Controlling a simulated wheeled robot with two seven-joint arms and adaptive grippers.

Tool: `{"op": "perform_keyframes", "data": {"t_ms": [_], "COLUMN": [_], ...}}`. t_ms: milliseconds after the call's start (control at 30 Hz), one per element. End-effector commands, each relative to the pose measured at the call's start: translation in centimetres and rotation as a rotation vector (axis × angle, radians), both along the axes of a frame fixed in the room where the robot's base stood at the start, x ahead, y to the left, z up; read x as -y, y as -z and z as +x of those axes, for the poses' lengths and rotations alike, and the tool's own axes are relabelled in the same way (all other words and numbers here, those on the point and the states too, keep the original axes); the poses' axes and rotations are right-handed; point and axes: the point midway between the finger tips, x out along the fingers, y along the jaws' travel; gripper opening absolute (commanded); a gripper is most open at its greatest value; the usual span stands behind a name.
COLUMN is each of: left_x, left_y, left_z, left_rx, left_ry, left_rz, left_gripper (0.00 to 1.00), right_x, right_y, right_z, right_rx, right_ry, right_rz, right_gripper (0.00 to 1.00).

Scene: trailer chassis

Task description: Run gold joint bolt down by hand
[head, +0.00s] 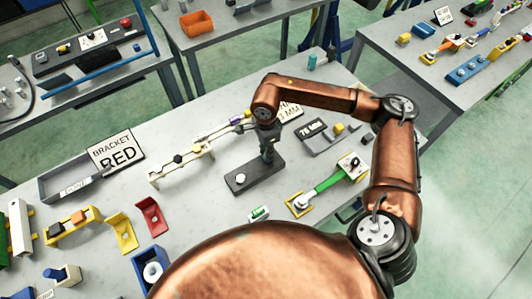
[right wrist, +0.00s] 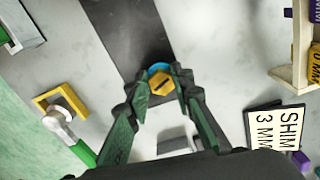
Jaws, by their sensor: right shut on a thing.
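The gold joint bolt (right wrist: 163,88) shows in the right wrist view, with a dark slot across its head and a blue ring (right wrist: 158,68) around its far side. It is over the dark bar (right wrist: 125,30), which lies on the table in the head view (head: 244,184). My right gripper (right wrist: 162,94) has its green-black fingers on both sides of the bolt and is shut on it. In the head view my right gripper (head: 268,152) points down at the far end of the bar and hides the bolt. My left gripper is not in view.
A cream rack (head: 180,160) stands left of the gripper, and a grey 76 MM tray (head: 322,138) lies to the right. A green-handled tool (head: 328,183) lies near the bar. A BRACKET RED sign (head: 116,151) stands farther left.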

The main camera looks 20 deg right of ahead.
Motion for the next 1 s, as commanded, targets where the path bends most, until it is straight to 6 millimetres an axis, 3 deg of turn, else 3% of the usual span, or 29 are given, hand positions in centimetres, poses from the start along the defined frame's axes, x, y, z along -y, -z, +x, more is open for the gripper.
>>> {"op": "perform_keyframes", "data": {"t_ms": [1000], "left_x": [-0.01], "left_y": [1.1], "left_z": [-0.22], "left_rx": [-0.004], "left_ry": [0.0], "left_rz": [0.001], "left_gripper": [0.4], "right_x": [0.37], "right_y": [-0.61], "right_z": [1.08], "right_rx": [0.011], "right_ry": [0.969], "right_rz": [0.004], "right_gripper": [0.0]}}
